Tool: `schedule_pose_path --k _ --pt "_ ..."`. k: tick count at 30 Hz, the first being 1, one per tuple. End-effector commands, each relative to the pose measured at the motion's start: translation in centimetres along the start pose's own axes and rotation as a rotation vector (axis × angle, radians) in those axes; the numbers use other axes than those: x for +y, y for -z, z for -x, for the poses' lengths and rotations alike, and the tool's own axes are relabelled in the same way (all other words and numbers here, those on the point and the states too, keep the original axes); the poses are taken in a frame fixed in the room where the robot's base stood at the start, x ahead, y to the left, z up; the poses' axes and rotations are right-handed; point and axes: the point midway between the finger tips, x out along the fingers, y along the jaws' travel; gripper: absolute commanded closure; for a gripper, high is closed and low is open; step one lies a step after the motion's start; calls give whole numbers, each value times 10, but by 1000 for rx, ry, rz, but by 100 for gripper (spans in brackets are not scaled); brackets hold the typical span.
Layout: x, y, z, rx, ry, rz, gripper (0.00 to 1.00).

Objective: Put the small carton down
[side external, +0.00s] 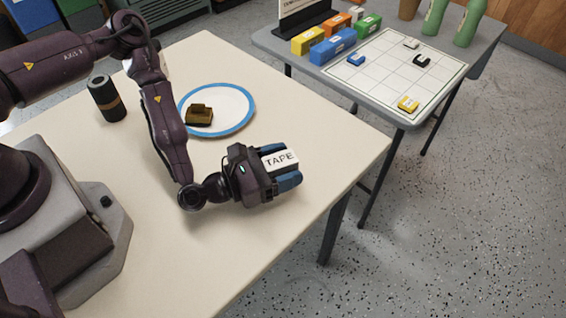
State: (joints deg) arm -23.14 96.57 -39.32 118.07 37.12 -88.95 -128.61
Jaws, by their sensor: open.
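The small carton (281,159) is white on top with the word TAPE. It sits between the two blue-tipped fingers of my gripper (285,165), low over the right part of the cream table (236,265). My gripper is open around the carton. The fingers hide its sides and lower part, so I cannot tell whether its underside touches the table.
A blue-rimmed white plate (235,108) with a brown block (200,116) lies behind my gripper. A dark cylinder (107,98) stands at the left. A grey side table holds a gridded board (385,80) and coloured boxes (332,47). Table front is clear.

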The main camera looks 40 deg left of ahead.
Motion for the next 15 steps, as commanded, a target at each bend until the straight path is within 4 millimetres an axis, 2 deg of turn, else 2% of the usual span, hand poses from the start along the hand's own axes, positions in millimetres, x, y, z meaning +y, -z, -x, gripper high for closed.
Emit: schedule_pose_path --k 2,12,15 --pt "0 -3 2 0 1 0 37" --pt "0 -2 57 3 -1 2 37" --pt "0 -2 68 2 0 1 37"
